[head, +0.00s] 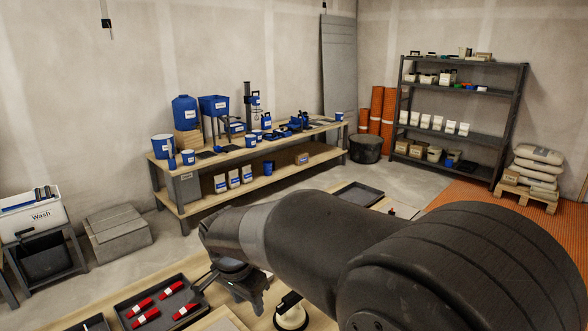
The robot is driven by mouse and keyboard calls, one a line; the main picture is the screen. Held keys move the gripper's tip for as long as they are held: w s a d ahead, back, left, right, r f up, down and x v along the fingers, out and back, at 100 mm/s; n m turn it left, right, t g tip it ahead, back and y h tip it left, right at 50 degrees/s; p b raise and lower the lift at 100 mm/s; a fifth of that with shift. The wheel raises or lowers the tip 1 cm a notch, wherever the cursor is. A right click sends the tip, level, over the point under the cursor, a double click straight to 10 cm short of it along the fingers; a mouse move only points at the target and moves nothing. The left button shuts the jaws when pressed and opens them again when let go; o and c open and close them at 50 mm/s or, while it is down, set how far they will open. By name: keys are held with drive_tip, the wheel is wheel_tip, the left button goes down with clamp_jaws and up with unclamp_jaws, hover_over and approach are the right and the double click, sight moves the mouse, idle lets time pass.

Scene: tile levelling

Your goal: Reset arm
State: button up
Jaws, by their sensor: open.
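My arm reaches across the front of the head view from the lower right. My gripper (230,292) is at its end, low over the wooden worktable (98,290). The jaws are open, and I see nothing between them. A dark tray (122,307) with several red and white pieces (145,320) lies to the left of the gripper. A round pale piece with a black top (291,314) stands to the right of the gripper, partly hidden by my arm. My arm also hides much of the table.
Another dark tray (358,193) lies beyond my arm. A workbench (230,151) with blue containers stands along the back wall. A shelf rack (455,92) and stacked sacks (537,165) stand at the back right. Bare floor (180,250) lies between the table and bench.

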drive_tip(key=s+d+r+n+t+y, duration=0.1)
drive_tip(key=s+d+r, duration=0.2)
drive_tip(key=d, duration=0.4)
drive_tip(key=s+d+r+n+y, duration=0.15)
drive_tip(key=d+r, duration=0.25)
drive_tip(key=d, duration=0.4)
drive_tip(key=s+d+n+t+h, duration=0.1)
drive_tip(key=s+d+n, duration=0.3)
drive_tip(key=s+d, duration=0.6)
drive_tip(key=s+t, duration=0.1)
drive_tip(key=s, duration=0.1)
drive_tip(key=shift+s+d+r+t, duration=0.15)
drive_tip(key=shift+s+r+t, duration=0.05)
drive_tip(key=shift+s+t, duration=0.15)
